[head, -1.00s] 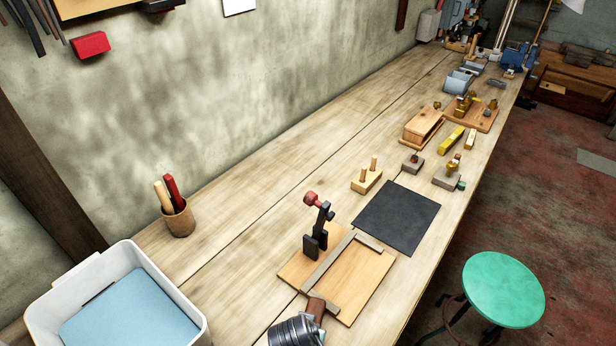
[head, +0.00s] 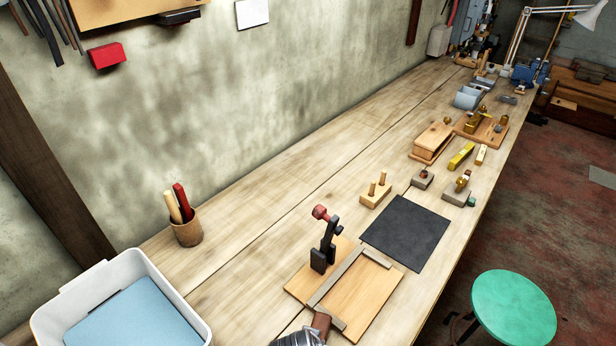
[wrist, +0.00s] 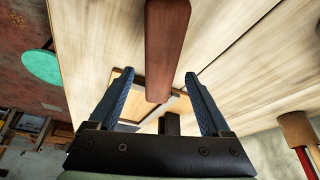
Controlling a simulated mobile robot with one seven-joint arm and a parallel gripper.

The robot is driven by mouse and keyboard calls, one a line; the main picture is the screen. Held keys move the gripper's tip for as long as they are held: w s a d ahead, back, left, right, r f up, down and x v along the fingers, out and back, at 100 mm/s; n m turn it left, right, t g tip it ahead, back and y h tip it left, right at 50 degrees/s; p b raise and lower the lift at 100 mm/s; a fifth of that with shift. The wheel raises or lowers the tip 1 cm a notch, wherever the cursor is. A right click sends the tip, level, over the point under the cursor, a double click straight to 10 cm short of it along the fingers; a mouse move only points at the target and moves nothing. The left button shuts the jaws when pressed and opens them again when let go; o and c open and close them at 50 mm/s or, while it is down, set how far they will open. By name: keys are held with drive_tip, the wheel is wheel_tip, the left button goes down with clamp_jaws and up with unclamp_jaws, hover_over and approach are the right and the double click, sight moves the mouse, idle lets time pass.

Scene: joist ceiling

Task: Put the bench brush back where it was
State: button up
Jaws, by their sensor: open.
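A smooth reddish-brown wooden handle (wrist: 166,45), which looks like the bench brush's, runs down from the top of the wrist view. Its rounded end reaches between the fingers of my gripper (wrist: 160,100), which stand wide apart with a visible gap on either side. No bristles show, so I cannot tell how the brush lies. In the head view a brown piece (head: 320,323), likely the same handle, shows at the bottom edge by the near end of a wooden board (head: 365,300). The gripper fingers are not clear there.
The board carries a grey fence and an upright red-knobbed clamp (head: 325,240). Beyond it lie a black mat (head: 405,233) and a pegged block (head: 376,190). A tool cup (head: 187,232) and a white bin (head: 190,305) stand left. Bare bench lies between cup and clamp.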

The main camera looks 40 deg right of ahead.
drive_tip(key=v, duration=0.9)
drive_tip(key=shift+b, duration=0.3)
drive_tip(key=shift+r, duration=0.15)
drive_tip(key=w+a+r+n+t, duration=0.2)
drive_tip(key=w+r+t, duration=0.3)
drive_tip(key=r, duration=0.4)
drive_tip(key=w+a+r+n+t+h, duration=0.1)
drive_tip(key=w+a+r+n+t, duration=0.15)
drive_tip(key=w+r, duration=0.55)
drive_tip(key=w+a+r+n+t, duration=0.15)
drive_tip(key=w+r+t, duration=0.3)
drive_tip(key=r, duration=0.55)
drive_tip(key=a+r+n+t+y, duration=0.1)
drive_tip(key=a+r+t, duration=0.2)
drive_tip(key=r, duration=0.5)
drive_tip(key=a+r+n+t, duration=0.1)
drive_tip(key=a+r+t, duration=0.2)
drive_tip(key=r, duration=0.6)
drive_tip(key=s+a+r+n+t+y, duration=0.1)
drive_tip(key=s+a+r+n+t, duration=0.1)
drive_tip(key=r, duration=0.7)
drive_tip(key=s+a+r+n+t+y, duration=0.2)
drive_tip(key=s+a+r+t, duration=0.3)
drive_tip(key=s+r, duration=0.3)
drive_tip(key=shift+s+a+r+n+y, duration=0.25)
drive_tip(key=shift+a+r+n+y, duration=0.1)
drive_tip(key=shift+r, duration=0.15)
